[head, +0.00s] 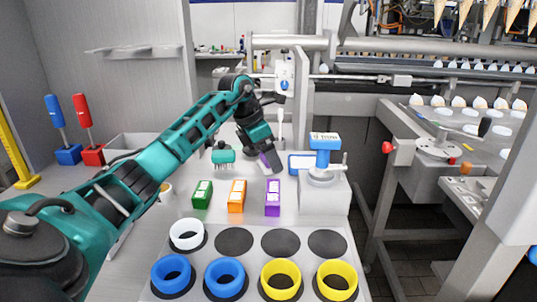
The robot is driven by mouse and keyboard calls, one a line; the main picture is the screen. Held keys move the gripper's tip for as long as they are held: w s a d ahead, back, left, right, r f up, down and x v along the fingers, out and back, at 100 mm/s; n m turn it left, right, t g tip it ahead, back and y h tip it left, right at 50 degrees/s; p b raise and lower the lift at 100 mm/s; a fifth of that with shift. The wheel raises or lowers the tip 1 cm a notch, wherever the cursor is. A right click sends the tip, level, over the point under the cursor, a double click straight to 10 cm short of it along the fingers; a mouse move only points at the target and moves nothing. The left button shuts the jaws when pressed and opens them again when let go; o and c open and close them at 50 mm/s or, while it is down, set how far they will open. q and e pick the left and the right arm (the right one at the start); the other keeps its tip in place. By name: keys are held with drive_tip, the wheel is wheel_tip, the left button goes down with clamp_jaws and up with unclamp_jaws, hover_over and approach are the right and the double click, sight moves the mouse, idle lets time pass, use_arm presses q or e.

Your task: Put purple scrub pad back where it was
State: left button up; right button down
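My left gripper (269,160) reaches in from the left and points down above the back of the grey work surface. A small purple piece, which looks like the purple scrub pad (264,158), shows at its fingertips, mostly hidden by the dark fingers. The gripper looks shut on it, above and behind a purple block with a white label (272,198). This block stands upright on the surface, to the right of a similar orange block (237,196) and green block (202,195). My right gripper is not in view.
A blue-topped device (324,150) on a grey box stands right of the blocks. A teal brush (223,155) is left of the gripper. White, blue (172,273) and yellow rings (281,279) sit in front. Blue and red-handled tools (86,130) stand at left.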

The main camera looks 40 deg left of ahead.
use_arm(q)
drive_tip(key=shift+o, duration=1.1)
drive_tip(key=shift+r, duration=0.15)
drive_tip(key=p+v, duration=0.2)
drive_tip(key=v, duration=1)
drive_tip(key=shift+a, duration=0.1)
